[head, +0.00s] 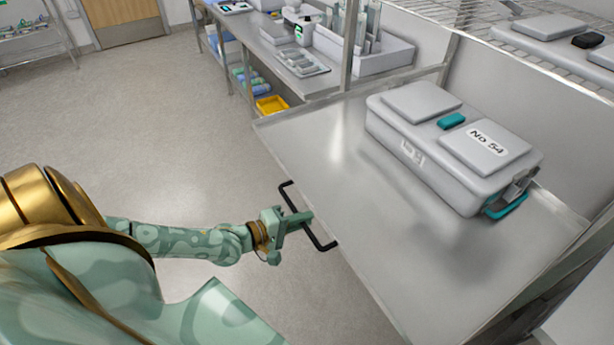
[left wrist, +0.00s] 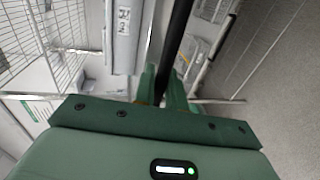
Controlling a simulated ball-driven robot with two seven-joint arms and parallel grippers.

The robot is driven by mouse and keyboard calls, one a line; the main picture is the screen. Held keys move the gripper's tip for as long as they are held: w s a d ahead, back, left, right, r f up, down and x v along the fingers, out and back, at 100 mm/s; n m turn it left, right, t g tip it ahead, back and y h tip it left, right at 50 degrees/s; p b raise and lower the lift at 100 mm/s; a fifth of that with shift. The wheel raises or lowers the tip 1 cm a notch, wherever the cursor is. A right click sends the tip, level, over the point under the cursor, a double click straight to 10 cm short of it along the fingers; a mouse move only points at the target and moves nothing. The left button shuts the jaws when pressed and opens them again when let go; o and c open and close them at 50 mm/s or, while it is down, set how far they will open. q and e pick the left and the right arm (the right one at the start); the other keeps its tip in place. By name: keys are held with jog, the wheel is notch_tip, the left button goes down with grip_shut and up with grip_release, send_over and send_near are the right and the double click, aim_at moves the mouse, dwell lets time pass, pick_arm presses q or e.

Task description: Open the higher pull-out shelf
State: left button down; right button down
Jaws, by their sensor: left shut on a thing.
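The pull-out shelf (head: 340,185) is a flat grey metal sheet that juts out from the rack over the floor. A black bar handle (head: 322,240) sits at its front edge. My left gripper (head: 296,220) is shut on this handle. In the left wrist view the black handle bar (left wrist: 180,40) runs up between the fingers of my left gripper (left wrist: 164,88). My right gripper is in neither view.
A grey case labelled No 54 (head: 440,150) with teal latches stands on the shelf. A wire shelf (head: 480,25) with more cases is above, at the upper right. A steel bench (head: 270,60) with trays stands behind. The floor (head: 190,130) at left is clear.

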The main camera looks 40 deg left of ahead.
pick_arm(q)
jog(key=shift+s+a, duration=0.1)
jog(key=shift+s, duration=0.25)
jog(key=c, duration=1.5)
grip_release()
jog(key=shift+w, duration=0.1)
jog(key=shift+c, duration=0.2)
jog(key=p+v, duration=0.1)
jog(key=v, duration=1.5)
jog(key=shift+p, duration=0.4)
jog(key=shift+a+f, duration=0.1)
jog(key=shift+a, duration=0.05)
